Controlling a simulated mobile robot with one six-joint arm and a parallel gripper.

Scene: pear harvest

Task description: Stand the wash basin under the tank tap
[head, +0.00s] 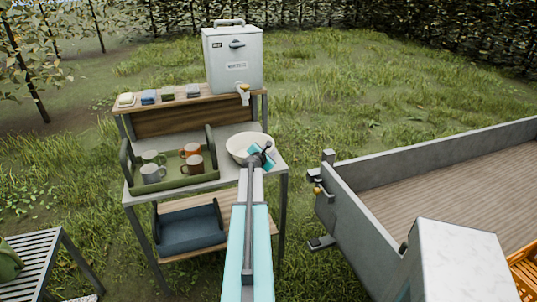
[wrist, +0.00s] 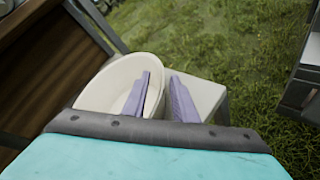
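The cream wash basin (head: 240,147) stands on the right end of the worktop, below and in front of the tank tap (head: 244,91). The tap belongs to the grey tank (head: 231,62) on the raised shelf and sticks out over the shelf's front edge. My gripper (head: 263,152) is at the basin's near right rim. In the wrist view, its two purple fingers (wrist: 161,90) stand apart around the right rim of the basin (wrist: 95,90), one over the inside and one outside. Contact with the wall is not clear. The tap is not visible in the wrist view.
A green tray (head: 178,181) with several mugs stands left of the basin on the worktop (head: 222,178). Several folded cloths (head: 165,95) lie on the raised shelf. A blue-grey bin (head: 190,230) sits below. A trailer (head: 355,215) stands on the right.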

